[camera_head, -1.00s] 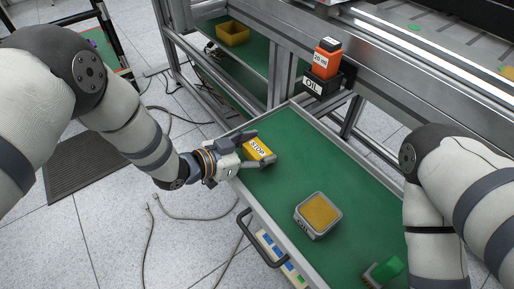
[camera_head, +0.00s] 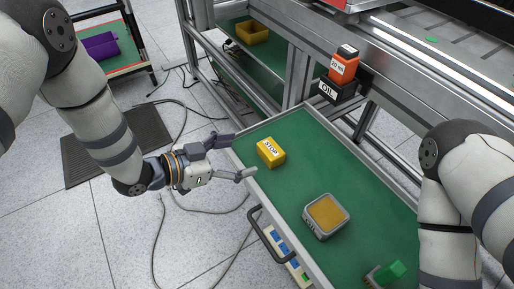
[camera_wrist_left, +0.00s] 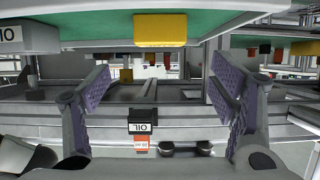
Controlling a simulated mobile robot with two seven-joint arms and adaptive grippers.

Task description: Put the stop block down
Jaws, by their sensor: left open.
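The yellow stop block (camera_head: 271,153), marked STOP, rests on the green drawer surface (camera_head: 290,180) near its far left corner. My left gripper (camera_head: 240,156) is open and empty, just left of the block and apart from it, its fingers near the drawer's left edge. In the left wrist view the yellow block (camera_wrist_left: 160,30) shows at the top, on the green surface, outside the open fingers of my left gripper (camera_wrist_left: 158,90). My right arm comes in at the right, but its gripper is out of view.
A grey tin with a yellow top (camera_head: 326,215) and a green object (camera_head: 390,272) stand on the same surface. A red-orange bottle (camera_head: 343,64) sits in a black OIL holder (camera_head: 342,88) on the frame. A drawer handle (camera_head: 268,238) sticks out in front.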

